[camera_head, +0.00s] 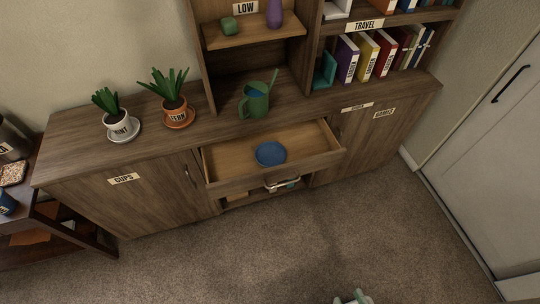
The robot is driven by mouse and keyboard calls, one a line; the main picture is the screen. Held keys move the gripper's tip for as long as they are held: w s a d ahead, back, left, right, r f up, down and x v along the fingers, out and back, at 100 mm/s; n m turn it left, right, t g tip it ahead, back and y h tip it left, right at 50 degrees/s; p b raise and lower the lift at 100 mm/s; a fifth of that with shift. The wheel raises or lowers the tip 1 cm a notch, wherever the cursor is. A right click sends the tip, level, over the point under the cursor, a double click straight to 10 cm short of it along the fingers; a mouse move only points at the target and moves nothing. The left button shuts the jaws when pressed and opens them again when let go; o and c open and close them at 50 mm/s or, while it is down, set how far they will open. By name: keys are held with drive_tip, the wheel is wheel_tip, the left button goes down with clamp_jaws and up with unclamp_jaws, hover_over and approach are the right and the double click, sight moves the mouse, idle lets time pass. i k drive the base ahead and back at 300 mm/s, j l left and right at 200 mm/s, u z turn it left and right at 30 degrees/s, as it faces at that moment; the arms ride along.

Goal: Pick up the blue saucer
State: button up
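The blue saucer (270,153) lies flat inside the open wooden drawer (222,165), near the middle of its floor. Its round top faces up and nothing covers it. The drawer is pulled out from the long wooden cabinet, with a pale handle (283,183) on its front. I cannot make out my gripper in this view; only a small pale and green piece shows at the bottom edge, apart from the saucer.
A green watering can (254,102) stands on the cabinet top behind the drawer. Two potted plants (118,124) (175,106) stand on saucers to the left. Books (366,57) fill shelves at right. The carpet (240,250) before the drawer is clear.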

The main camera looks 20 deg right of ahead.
sight(268, 154)
drive_tip(key=l+u, duration=0.2)
drive_tip(key=l, duration=0.35)
drive_tip(key=k+l+u, duration=0.2)
drive_tip(key=l, duration=0.3)
drive_tip(key=l+u, duration=0.2)
drive_tip(key=l, duration=0.3)
